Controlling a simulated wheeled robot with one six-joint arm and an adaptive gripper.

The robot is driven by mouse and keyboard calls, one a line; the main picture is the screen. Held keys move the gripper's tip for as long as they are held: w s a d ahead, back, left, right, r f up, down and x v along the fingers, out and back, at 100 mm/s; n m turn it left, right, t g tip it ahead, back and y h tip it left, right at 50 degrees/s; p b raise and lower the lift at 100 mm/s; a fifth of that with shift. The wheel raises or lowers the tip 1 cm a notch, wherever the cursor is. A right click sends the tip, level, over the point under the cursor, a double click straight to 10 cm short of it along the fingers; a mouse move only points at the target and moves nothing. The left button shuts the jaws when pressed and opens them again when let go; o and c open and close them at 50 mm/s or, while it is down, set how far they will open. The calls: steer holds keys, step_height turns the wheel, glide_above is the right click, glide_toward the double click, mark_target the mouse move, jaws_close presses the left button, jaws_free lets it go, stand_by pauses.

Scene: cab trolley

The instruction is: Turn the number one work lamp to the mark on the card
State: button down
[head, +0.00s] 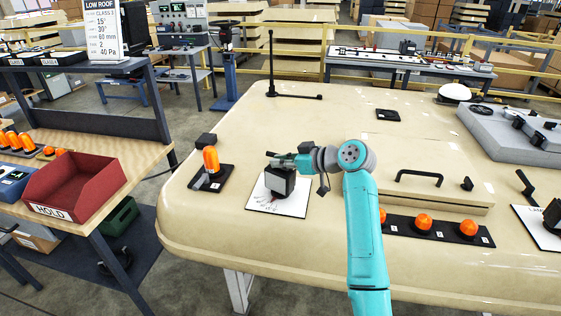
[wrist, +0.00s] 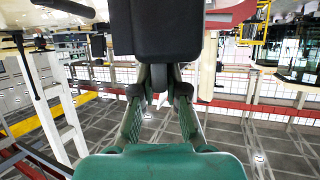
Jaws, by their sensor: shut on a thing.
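A black box-shaped work lamp (head: 277,181) stands on a white dial plate (head: 290,206) near the front left of the cream roof. Printed lines fan out on the plate by the lamp's lower left. My gripper (head: 282,163) is at the top of this lamp and shut on it. In the wrist view the lamp (wrist: 167,28) shows as a dark block at the tips of my gripper (wrist: 160,78). The lamp's number is not readable. The card (head: 103,30) at the upper left reads LOW ROOF, CLASS 1, 15°, 30°, 60 mm, 2, 40 Pa.
An orange beacon (head: 211,160) stands on a black base left of the lamp. Several orange beacons sit on a black strip (head: 455,230) at right. A hatch with a black handle (head: 419,177) lies behind my arm. Another white plate (head: 535,222) is at the right edge. A red HOLD bin (head: 72,182) is left.

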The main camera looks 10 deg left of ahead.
steer(key=shift+n+g, duration=0.5)
steer(key=c, duration=1.2)
jaws_free()
steer(key=shift+d, duration=0.1)
steer(key=v, duration=1.2)
steer(key=shift+f, duration=0.15)
